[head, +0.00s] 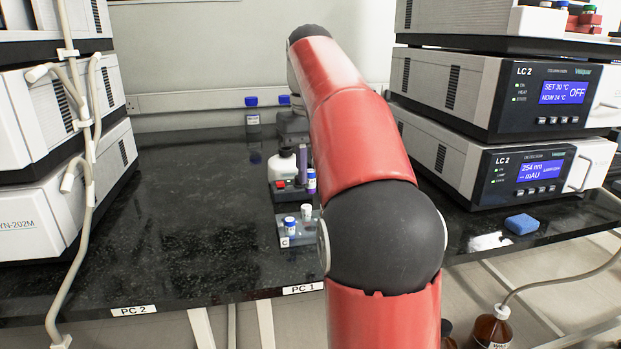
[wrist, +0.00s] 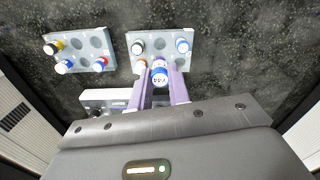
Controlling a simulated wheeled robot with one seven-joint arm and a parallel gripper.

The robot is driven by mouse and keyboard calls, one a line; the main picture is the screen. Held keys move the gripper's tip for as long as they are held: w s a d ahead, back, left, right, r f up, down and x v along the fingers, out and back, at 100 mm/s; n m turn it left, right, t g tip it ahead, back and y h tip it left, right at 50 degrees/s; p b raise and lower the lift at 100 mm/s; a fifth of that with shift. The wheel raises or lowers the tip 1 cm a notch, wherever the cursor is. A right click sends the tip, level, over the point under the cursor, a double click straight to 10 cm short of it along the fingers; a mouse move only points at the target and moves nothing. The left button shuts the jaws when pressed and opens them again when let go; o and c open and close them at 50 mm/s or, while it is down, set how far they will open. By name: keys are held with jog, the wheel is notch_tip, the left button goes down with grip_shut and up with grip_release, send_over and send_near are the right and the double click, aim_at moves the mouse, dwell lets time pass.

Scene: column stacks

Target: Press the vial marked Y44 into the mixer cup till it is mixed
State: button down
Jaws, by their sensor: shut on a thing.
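The vial marked Y44 (wrist: 160,78) has a blue cap with a white label, seen in the wrist view. My gripper (wrist: 160,84) has purple fingers shut on it, one on each side. In the head view, a vial with a blue cap and white label (head: 311,182) shows beside a purple finger, and the arm hides most of my gripper.
A rack marked C (head: 287,241) holds blue and white capped vials; it also shows in the wrist view (wrist: 160,34). Another rack (wrist: 75,38) holds several vials. A blue-capped bottle (head: 252,112) stands at the back. Instrument stacks flank the bench (head: 190,230), which is clear at left.

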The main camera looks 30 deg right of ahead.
aim_at(311, 171)
jog(key=c, duration=2)
grip_release()
jog(key=shift+c, duration=0.8)
notch_tip(311, 171, down, 4)
jog(key=m, duration=0.5)
jog(key=shift+r+m, duration=0.2)
jog(key=shift+m, duration=0.2)
jog(key=shift+f+b, duration=0.45)
jog(key=shift+f, duration=1.5)
jog(key=shift+f+p, duration=0.3)
jog(key=shift+f, duration=0.3)
jog(key=shift+f, duration=0.35)
jog(key=shift+f, duration=0.15)
